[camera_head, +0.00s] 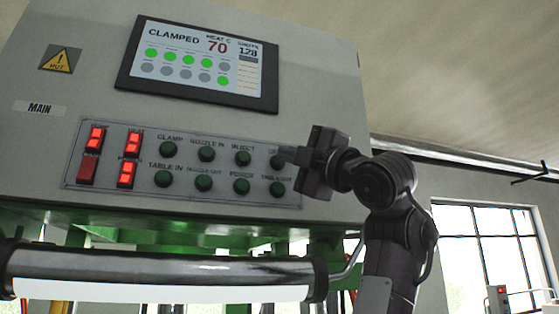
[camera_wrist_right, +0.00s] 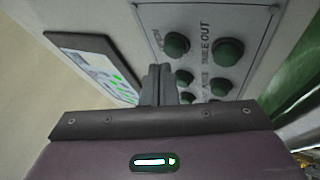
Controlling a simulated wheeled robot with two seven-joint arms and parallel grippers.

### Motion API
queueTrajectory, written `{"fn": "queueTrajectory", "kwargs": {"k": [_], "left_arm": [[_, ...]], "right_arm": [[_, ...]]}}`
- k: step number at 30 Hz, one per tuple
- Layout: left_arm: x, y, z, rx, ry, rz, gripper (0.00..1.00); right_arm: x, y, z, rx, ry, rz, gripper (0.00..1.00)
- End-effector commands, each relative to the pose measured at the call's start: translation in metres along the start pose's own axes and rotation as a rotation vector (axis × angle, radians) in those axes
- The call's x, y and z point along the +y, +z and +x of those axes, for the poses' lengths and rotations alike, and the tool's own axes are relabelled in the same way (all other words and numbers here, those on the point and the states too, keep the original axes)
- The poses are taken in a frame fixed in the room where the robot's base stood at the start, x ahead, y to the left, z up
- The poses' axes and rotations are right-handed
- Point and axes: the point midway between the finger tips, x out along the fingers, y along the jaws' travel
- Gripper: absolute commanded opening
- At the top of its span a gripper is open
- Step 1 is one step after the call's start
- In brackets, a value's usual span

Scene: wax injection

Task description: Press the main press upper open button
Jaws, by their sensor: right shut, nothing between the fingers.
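The grey button panel (camera_head: 130,192) on the press housing has two rows of dark green buttons. The upper-row end button (camera_head: 277,161) is partly covered by my gripper, and its label is mostly hidden. In the right wrist view it appears to be the round green button (camera_wrist_right: 176,45), above and right of the fingertips. My right gripper (camera_head: 285,153) is shut and empty, with its fingertips at this button. I cannot tell whether they touch it. The closed fingers (camera_wrist_right: 160,72) also show in the wrist view. My left gripper is not in view.
The TABLE OUT button (camera_head: 277,189) sits just below, and the INJECT button (camera_head: 242,158) is to the left. Red lit switches (camera_head: 95,138) are at the panel's left. A screen (camera_head: 200,62) above reads CLAMPED. A thick horizontal bar (camera_head: 160,267) crosses in front below.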

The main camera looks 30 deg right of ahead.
Motion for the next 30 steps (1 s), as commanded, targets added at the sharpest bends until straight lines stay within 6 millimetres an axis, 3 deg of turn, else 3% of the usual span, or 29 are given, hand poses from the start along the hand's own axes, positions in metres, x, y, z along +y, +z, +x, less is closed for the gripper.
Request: {"fn": "queueTrajectory", "kwargs": {"k": [30], "left_arm": [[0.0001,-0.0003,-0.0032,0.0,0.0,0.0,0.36]], "right_arm": [[-0.0046,0.0048,0.0092,0.0,-0.001,0.0,0.0]]}}
